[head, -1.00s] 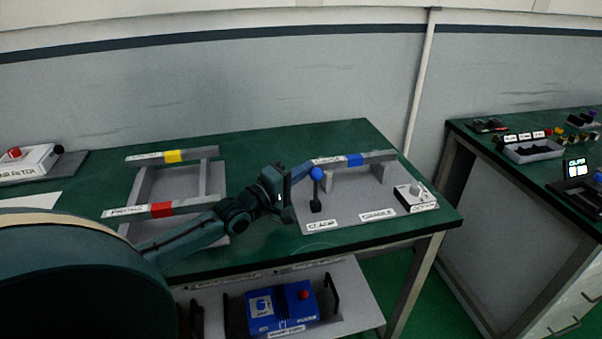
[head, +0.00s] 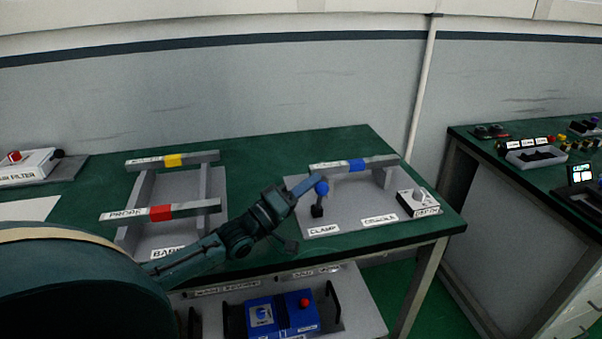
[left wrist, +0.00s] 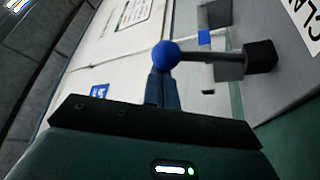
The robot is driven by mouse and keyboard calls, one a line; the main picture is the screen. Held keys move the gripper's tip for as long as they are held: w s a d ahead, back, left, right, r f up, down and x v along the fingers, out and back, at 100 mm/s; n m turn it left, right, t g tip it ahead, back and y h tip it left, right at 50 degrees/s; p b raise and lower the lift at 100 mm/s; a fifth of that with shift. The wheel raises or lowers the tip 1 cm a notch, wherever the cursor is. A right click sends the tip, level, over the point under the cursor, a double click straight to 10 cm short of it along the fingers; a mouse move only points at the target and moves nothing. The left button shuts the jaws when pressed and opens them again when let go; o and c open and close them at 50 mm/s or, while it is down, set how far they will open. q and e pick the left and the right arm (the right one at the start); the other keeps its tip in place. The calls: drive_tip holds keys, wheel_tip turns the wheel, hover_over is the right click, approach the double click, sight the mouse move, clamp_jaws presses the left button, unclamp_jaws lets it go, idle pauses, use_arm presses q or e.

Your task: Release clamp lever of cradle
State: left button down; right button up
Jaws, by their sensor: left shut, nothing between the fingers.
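The clamp lever has a blue ball knob (head: 321,188) and a black base (head: 317,211). It stands on the grey cradle plate (head: 350,213) behind the CLAMP label, leaning slightly. In the left wrist view the blue knob (left wrist: 166,54) is right at the fingertips, with its grey rod running right to the black block (left wrist: 261,56). My left gripper (head: 309,184) is shut with nothing between its fingers. Its tips are at the knob, seemingly touching it. The cradle carries a grey bar with a blue band (head: 357,165). My right gripper does not show.
A white box with a knob (head: 419,202) sits at the cradle plate's right. A second rack with red-banded (head: 160,213) and yellow-banded (head: 173,160) bars stands left. A blue device (head: 283,314) is on the shelf below. Another bench stands right.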

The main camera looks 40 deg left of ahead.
use_arm(q)
drive_tip(key=shift+s+f, duration=0.15)
drive_tip(key=shift+b+v, duration=0.3)
drive_tip(key=shift+v, duration=3.3)
